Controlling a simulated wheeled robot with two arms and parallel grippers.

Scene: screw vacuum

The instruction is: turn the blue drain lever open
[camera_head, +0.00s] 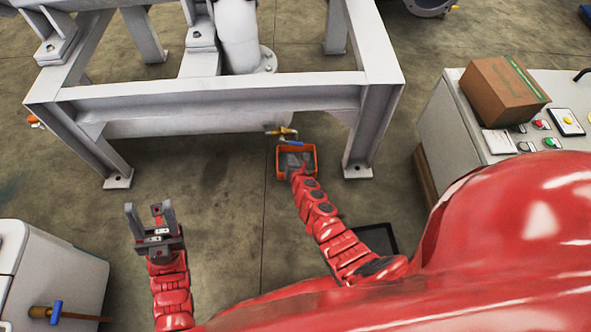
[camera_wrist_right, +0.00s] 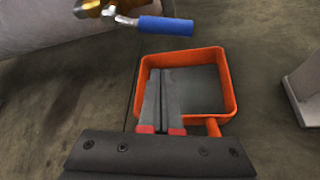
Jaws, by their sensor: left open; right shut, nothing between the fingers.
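The blue drain lever (camera_wrist_right: 165,26) shows at the top of the right wrist view, on a metal arm from a brass valve (camera_wrist_right: 92,5). In the head view the lever (camera_head: 281,140) is tiny beside the brass valve (camera_head: 285,131), under the grey machine's pipe. My right gripper (camera_wrist_right: 167,74) is shut and empty. In the wrist view its fingers lie below the lever, apart from it, and overlap the orange tray. In the head view the right gripper (camera_head: 298,165) is small over the tray. My left gripper (camera_head: 149,207) is open and empty, far left of the lever.
The orange tray (camera_wrist_right: 230,85) sits on the floor below the valve. Grey frame legs (camera_head: 370,130) and a crossbeam (camera_head: 215,88) surround the valve area. A control cabinet with a cardboard box (camera_head: 503,90) stands right.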

